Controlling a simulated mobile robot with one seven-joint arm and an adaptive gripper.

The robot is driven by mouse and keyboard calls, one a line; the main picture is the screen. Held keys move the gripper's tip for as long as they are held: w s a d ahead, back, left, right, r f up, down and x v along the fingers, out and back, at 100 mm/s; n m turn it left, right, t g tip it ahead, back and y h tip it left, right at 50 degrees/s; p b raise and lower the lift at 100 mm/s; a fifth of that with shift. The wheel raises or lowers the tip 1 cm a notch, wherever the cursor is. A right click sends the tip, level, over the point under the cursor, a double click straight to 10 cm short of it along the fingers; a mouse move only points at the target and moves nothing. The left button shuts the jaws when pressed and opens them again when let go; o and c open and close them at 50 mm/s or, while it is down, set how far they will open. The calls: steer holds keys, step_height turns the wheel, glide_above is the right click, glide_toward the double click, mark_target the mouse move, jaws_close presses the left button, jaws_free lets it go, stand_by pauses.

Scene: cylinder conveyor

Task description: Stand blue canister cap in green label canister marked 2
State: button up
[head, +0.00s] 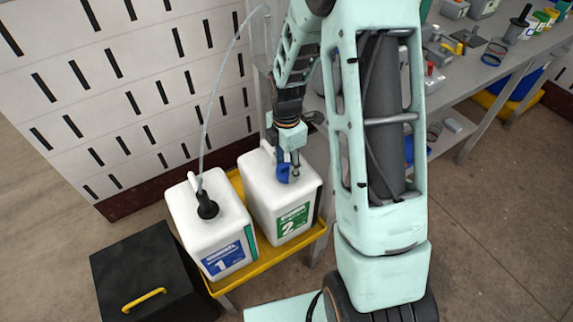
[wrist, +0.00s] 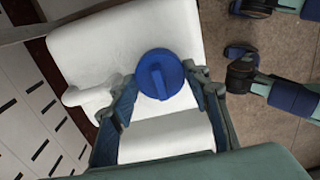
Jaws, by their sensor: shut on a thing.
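The canister marked 2 (head: 298,222), white with a green label, stands upright in the head view. Its white top and handle (wrist: 85,95) fill much of the wrist view. My gripper (head: 289,172) points down over its top. The round blue cap (wrist: 160,74), with a raised bar across its face, sits between my fingertips (wrist: 164,85), and my gripper is shut on it. In the head view the blue cap (head: 283,173) is partly covered by the fingers. The canister's mouth is hidden under the cap; I cannot tell whether the cap touches it.
The canister marked 1 (head: 222,240), with a blue label, black cap and clear tube, stands close on the left. Both stand on a yellow tray (head: 264,264). A black box (head: 140,258) is at the lower left. A grey workbench (head: 500,75) holds small items at the upper right.

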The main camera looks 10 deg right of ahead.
mark_target(287, 165)
steer(key=shift+f, duration=0.15)
stand_by(0.4)
steer(key=o, duration=1.3)
step_height(287, 165, up, 12)
steer(key=shift+r, duration=0.1)
